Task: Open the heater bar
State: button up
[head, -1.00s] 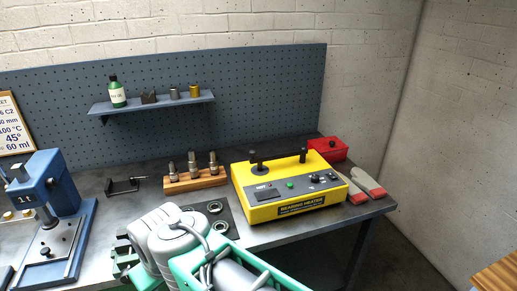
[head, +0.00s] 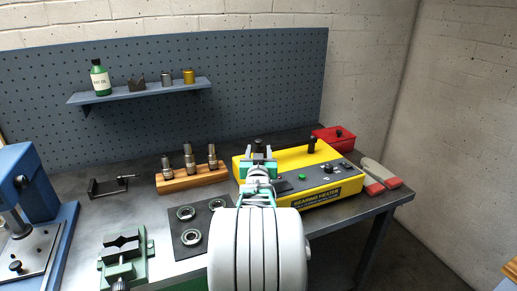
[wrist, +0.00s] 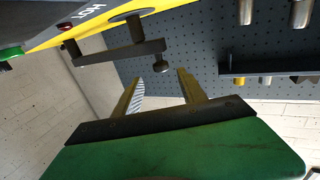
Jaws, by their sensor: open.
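The yellow bearing heater (head: 325,190) stands on the bench at the right. Its dark heater bar (wrist: 115,53) shows in the wrist view, with a small knob (wrist: 161,66) near one end. The bar lies over the heater's dark round post (wrist: 130,16). In the head view, two black uprights show on the heater, and my gripper hides part of the near-left one. My gripper (head: 258,160) is above the heater's left part. In the wrist view my gripper (wrist: 160,88) is open and empty, and the knob is just beyond and between its fingertips, apart from them.
A wooden stand with metal pieces (head: 190,179) is left of the heater. Bearings lie on a dark mat (head: 205,222). A red box (head: 333,140) and gloves (head: 378,176) are behind and right. A shelf (head: 140,91) hangs on the pegboard.

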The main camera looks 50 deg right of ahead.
aim_at(258, 142)
jog(key=p+x, duration=0.1)
jog(key=x, duration=0.6)
jog(key=shift+w+d+r, duration=0.1)
jog(key=shift+w, duration=0.05)
jog(key=shift+c, duration=0.3)
grip_shut()
dwell(0.8)
